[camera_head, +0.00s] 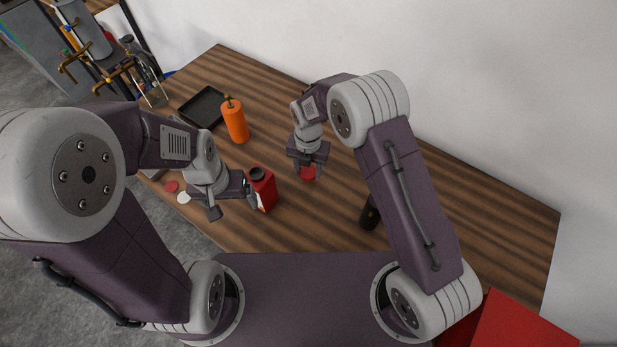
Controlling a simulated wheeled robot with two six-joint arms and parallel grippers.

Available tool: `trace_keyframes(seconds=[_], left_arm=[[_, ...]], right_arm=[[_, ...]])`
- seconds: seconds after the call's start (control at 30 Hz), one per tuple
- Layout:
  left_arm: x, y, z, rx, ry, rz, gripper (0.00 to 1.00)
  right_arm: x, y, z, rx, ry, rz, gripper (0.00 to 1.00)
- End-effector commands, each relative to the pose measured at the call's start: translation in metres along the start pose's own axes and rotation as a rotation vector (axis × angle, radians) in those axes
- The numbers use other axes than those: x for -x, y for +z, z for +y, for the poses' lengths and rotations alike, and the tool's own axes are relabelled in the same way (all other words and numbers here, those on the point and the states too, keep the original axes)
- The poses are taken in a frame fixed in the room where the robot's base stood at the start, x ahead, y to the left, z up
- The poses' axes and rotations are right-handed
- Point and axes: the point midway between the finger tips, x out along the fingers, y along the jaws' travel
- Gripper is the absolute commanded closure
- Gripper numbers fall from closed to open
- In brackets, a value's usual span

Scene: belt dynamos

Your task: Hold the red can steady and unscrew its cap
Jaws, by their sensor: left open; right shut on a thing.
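The red can (263,188) stands upright on the wooden table, left of the middle, with a dark round opening on top and no cap on it. My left gripper (236,202) is open just left of the can, its finger close to the can's side; I cannot tell if they touch. My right gripper (306,170) is to the right of the can, pointing down, shut on the round red cap (308,174). The cap is apart from the can; whether it touches the table I cannot tell.
An orange bottle (235,122) and a black tray (197,106) stand behind the can. Red (171,186) and white (184,198) discs lie at the left edge. A dark object (370,212) is partly behind my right arm. The table's right side is clear.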

Motion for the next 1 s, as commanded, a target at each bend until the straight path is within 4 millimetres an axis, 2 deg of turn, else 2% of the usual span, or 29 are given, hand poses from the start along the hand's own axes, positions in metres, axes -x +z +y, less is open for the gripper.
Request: trace_keyframes(seconds=[0.1,0.2,0.37,0.57,0.6,0.63,0.67,1.0], left_arm=[[-0.024,0.003,0.0,0.0,0.0,0.0,0.15],[-0.037,0.004,-0.001,0.0,0.0,-0.001,0.15],[-0.032,0.003,-0.001,0.0,0.0,0.0,0.15],[-0.035,0.004,-0.001,0.0,0.0,0.0,0.15],[-0.033,0.004,-0.001,0.0,0.0,0.0,0.15],[-0.033,0.004,-0.001,0.0,0.0,0.0,0.15],[-0.033,0.004,-0.001,0.0,0.0,0.0,0.15],[-0.032,0.003,-0.001,0.0,0.0,0.0,0.15]], right_arm=[[-0.028,-0.001,-0.001,0.0,-0.001,0.002,1.0],[-0.043,0.0,-0.001,0.0,-0.001,0.001,1.0],[-0.038,0.0,-0.001,0.0,0.0,0.0,1.0],[-0.042,0.0,-0.001,0.0,0.0,0.0,1.0],[-0.041,0.0,-0.001,0.0,0.0,0.0,0.43],[-0.041,0.0,-0.001,0.0,0.0,0.0,0.35],[-0.041,0.0,-0.001,0.0,0.0,0.0,0.32],[-0.039,0.0,-0.001,0.0,0.0,0.0,0.32]])
